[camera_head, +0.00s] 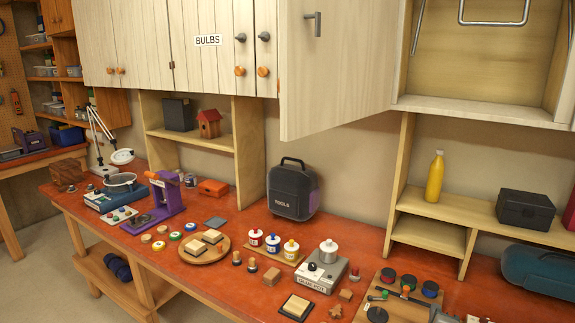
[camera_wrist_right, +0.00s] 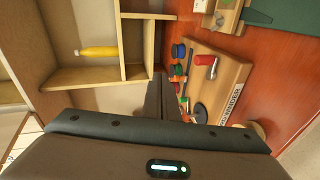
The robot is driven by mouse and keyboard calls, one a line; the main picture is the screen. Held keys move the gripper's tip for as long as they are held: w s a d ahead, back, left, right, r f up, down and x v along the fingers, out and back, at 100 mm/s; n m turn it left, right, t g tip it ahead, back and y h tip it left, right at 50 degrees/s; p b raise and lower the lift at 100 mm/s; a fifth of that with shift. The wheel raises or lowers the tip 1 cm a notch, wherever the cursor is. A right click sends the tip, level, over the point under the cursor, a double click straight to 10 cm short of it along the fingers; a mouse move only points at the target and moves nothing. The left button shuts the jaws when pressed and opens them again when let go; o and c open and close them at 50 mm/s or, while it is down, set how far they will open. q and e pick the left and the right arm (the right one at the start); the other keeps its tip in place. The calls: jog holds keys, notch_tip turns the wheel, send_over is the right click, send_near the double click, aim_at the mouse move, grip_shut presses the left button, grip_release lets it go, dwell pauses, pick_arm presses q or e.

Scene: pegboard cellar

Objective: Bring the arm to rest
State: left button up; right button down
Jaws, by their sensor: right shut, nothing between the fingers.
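My right gripper (camera_wrist_right: 159,88) shows in the wrist view with its dark fingers together and nothing between them. Beyond the fingers is the orange-red worktop, with a wooden board (camera_wrist_right: 222,95) bearing small coloured knobs and a red cylinder (camera_wrist_right: 205,60). How far the fingertips are from the board I cannot tell. In the head view I cannot clearly make out the right gripper; the board (camera_head: 400,308) shows there at the bottom right. My left gripper is in neither view.
A pale cabinet door (camera_head: 340,65) stands open above the bench. A black tool case (camera_head: 292,192), a purple press (camera_head: 165,195) and a grey device with a white knob (camera_head: 318,272) stand on the bench. A yellow bottle (camera_head: 435,177) is on the right shelf, also in the wrist view (camera_wrist_right: 98,51).

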jog(key=s+a+f+m+g+y, duration=0.2)
jog(key=s+a+f, duration=0.1)
jog(key=s+f, duration=0.45)
jog(key=s+a+f+m+g+y, duration=0.1)
jog(key=s+a+f+m+g, duration=0.2)
jog(key=s+f, duration=0.5)
jog(key=s+a+f+m+g+y, duration=0.2)
jog(key=s+a+f, duration=0.1)
jog(key=s, duration=0.8)
jog(key=s+a+f+m+g+y, duration=0.2)
jog(key=s+a+m+g, duration=0.15)
jog(key=s, duration=0.75)
notch_tip(320, 180, down, 32)
jog(key=n+b, duration=0.1)
jog(key=b, duration=0.4)
jog(key=s+d+f+g+b, duration=0.1)
jog(key=s+f+b, duration=0.1)
jog(key=s+f, duration=0.7)
jog(key=s+d+f+g+b, duration=0.1)
jog(key=s+f+b, duration=0.2)
jog(key=s+f, duration=0.7)
notch_tip(320, 180, down, 5)
jog(key=shift+d+f+h, duration=0.1)
jog(key=shift+d+h, duration=0.2)
jog(key=shift+d, duration=0.05)
jog(key=shift+s, duration=0.1)
